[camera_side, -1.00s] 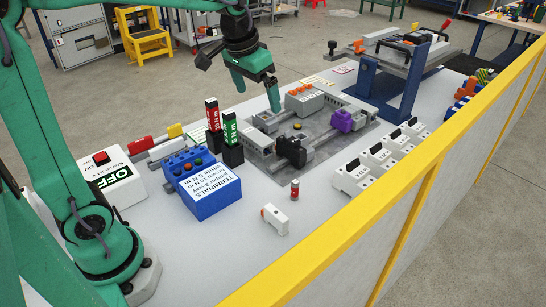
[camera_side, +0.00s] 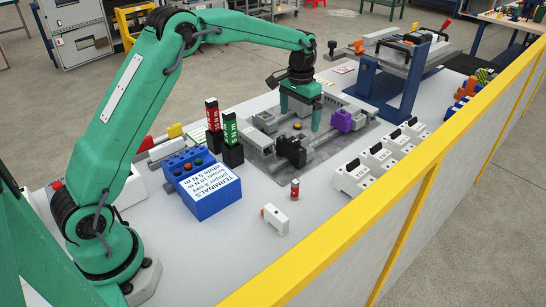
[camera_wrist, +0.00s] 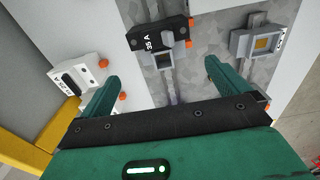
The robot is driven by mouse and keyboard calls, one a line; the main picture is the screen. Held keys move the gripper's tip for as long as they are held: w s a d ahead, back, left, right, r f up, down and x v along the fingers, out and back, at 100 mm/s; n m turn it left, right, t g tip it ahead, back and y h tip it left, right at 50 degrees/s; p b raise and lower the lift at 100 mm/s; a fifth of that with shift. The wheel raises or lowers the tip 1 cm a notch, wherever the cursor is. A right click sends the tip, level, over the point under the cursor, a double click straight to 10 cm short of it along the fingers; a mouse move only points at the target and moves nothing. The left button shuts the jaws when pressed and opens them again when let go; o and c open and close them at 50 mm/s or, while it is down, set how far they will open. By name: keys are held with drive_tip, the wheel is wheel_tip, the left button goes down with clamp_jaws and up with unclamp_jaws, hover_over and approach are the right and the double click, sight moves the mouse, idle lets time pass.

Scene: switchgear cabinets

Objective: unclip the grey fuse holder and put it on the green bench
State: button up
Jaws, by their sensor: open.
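My gripper (camera_side: 301,117) is open and empty, pointing down over the grey panel plate (camera_side: 345,146). In the wrist view its two fingers (camera_wrist: 160,82) stand wide apart. Between and beyond them is a small unit (camera_wrist: 152,40) with a black top marked with an A rating, a grey socket-like part and an orange tab. To its right is a grey square housing (camera_wrist: 262,42) with an orange window. I cannot tell which of these is the grey fuse holder. A black block (camera_side: 290,150) sits on the plate in the side view. A green-framed bench or stand (camera_side: 386,7) shows at the top edge, mostly cut off.
A purple block (camera_side: 343,121) is beside the gripper. A row of white holders (camera_side: 372,166), a loose white holder (camera_side: 275,218), a red cylinder (camera_side: 295,188) and a blue terminal box (camera_side: 204,186) stand nearby. A yellow-topped barrier (camera_side: 350,245) runs along the right.

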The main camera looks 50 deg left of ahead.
sight(300, 134)
drive_tip(key=shift+w+a+f, duration=0.1)
drive_tip(key=shift+w+f, duration=0.15)
drive_tip(key=shift+f, duration=0.25)
drive_tip(key=shift+w+a+f, duration=0.1)
drive_tip(key=shift+w+f, duration=0.15)
drive_tip(key=shift+f, duration=0.2)
drive_tip(key=shift+f, duration=0.1)
drive_tip(key=shift+f, duration=3.8)
drive_tip(key=c, duration=1)
drive_tip(key=shift+r, duration=1.15)
drive_tip(key=shift+r, duration=1.05)
